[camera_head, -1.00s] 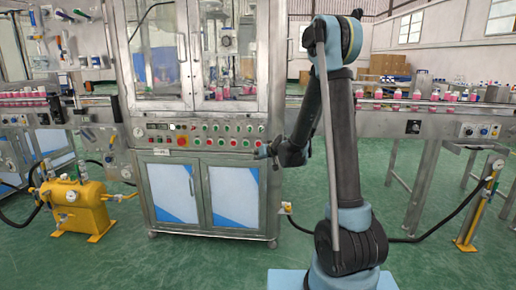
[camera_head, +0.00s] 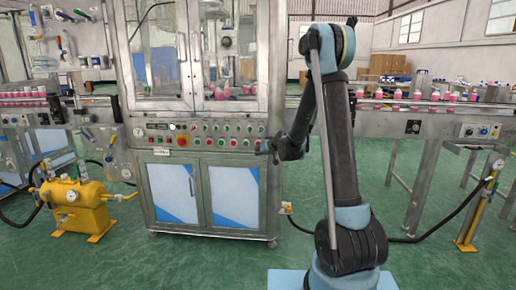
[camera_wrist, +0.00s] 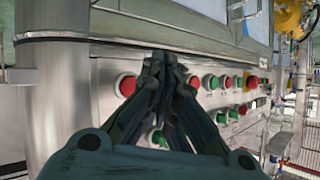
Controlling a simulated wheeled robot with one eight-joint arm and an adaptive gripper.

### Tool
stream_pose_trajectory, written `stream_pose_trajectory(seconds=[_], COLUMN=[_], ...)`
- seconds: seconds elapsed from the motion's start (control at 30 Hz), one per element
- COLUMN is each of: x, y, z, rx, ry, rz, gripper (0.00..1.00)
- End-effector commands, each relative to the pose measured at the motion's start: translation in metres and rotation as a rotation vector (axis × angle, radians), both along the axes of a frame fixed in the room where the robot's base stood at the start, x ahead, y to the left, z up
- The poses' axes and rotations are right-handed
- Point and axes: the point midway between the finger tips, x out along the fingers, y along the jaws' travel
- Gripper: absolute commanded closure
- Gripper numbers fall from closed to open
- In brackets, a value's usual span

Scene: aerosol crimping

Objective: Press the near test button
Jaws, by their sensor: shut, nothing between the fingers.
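The control panel (camera_head: 200,136) of the steel crimping machine carries rows of red and green buttons. My gripper (camera_head: 264,147) is at the panel's right end, its fingers shut and empty. In the wrist view my closed fingertips (camera_wrist: 161,57) point at the panel, in front of the button rows. A large red button (camera_wrist: 126,85) shows just left of the fingers, and another red button (camera_wrist: 194,81) just right of them. A green button (camera_wrist: 157,138) is partly hidden behind the fingers. I cannot tell which button is the near test button, nor whether the fingertips touch the panel.
Glass doors (camera_head: 228,60) stand above the panel and blue-white cabinet doors (camera_head: 233,195) below. A conveyor with pink bottles (camera_head: 420,97) runs right. A yellow tank (camera_head: 75,205) stands left. The green floor before the machine is mostly clear.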

Motion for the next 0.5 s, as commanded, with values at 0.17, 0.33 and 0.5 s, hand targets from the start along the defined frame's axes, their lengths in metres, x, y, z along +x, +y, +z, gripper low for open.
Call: stream_pose_trajectory(seconds=[0.17,0.33,0.5], x=[0.018,0.026,0.029], y=[-0.001,-0.001,-0.001], z=[0.0,0.0,0.0], rx=[0.0,0.0,0.0], ry=[0.001,0.001,0.001], rz=[-0.001,-0.001,0.0], gripper=[1.0,1.0,1.0])
